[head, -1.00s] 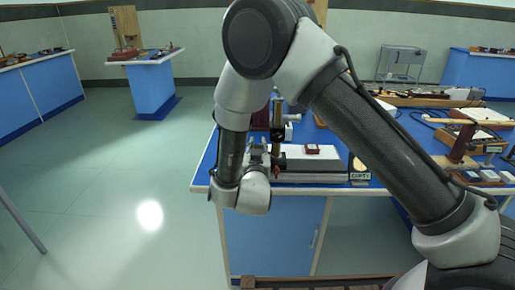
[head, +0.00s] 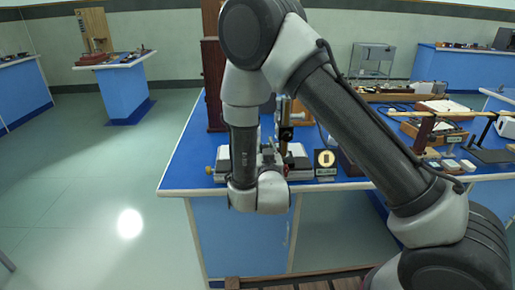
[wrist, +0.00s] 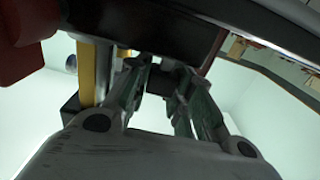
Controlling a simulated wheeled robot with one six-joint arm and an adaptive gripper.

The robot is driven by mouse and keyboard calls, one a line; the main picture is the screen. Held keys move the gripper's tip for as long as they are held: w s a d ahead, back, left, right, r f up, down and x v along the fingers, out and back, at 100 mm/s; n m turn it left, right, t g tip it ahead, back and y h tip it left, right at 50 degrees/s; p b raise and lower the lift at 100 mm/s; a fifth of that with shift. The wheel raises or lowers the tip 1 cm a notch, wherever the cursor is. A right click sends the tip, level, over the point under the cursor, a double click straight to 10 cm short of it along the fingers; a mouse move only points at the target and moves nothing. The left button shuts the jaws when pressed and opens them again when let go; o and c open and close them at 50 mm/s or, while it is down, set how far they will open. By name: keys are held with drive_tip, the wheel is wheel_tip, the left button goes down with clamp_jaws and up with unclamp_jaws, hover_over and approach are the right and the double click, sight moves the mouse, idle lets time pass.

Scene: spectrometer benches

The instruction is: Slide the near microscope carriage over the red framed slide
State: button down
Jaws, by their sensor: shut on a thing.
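The near microscope carriage (head: 286,135), with a dark upright body and brass parts, stands on a low pale-ended rail (head: 222,165) at the bench's front edge. My gripper (head: 271,156) is at the carriage's lower part, largely behind my wrist. In the wrist view my two fingers (wrist: 165,72) are closed in at a dark block (wrist: 150,30), likely part of the carriage. A yellow bar (wrist: 87,72) stands left of them. The red framed slide is not clearly visible now; the carriage and my arm cover that stretch of rail.
A small dark sign (head: 326,160) with a yellow mark stands just right of the rail's end. A tall dark red-brown stand (head: 214,85) rises behind on the left. Wooden instruments and small blocks (head: 449,164) fill the bench's right side. The floor at left is clear.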

drive_tip(key=c, duration=1.2)
unclamp_jaws()
drive_tip(key=shift+c, duration=0.2)
drive_tip(key=s, duration=1.2)
drive_tip(key=shift+a, duration=0.2)
